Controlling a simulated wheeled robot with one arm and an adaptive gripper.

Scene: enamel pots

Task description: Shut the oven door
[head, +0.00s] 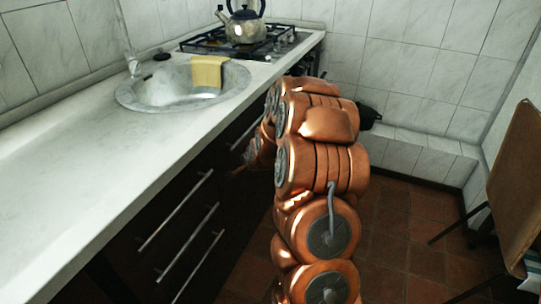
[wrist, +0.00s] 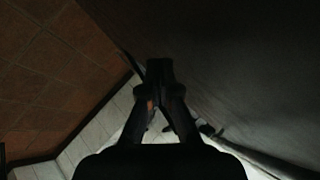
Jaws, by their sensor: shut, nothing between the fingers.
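The oven sits under the gas stove (head: 240,40) at the far end of the counter, and my copper arm hides most of its front. I cannot tell the oven door's angle in the head view. In the wrist view, my gripper (wrist: 160,68) is shut and empty, its black fingertips together. A large dark flat panel (wrist: 245,55) fills the right side close to the fingers. It may be the oven door or a front beside it, and contact is unclear. In the head view, a small black shape shows just right of my arm; I cannot tell what it is.
A sink (head: 180,85) with a yellow cloth (head: 207,71) is set in the white counter (head: 70,170). A kettle (head: 244,25) stands on the stove. Dark drawers with bar handles line the left. A brown chair (head: 515,170) stands right. Tiled floor (head: 395,235) lies between.

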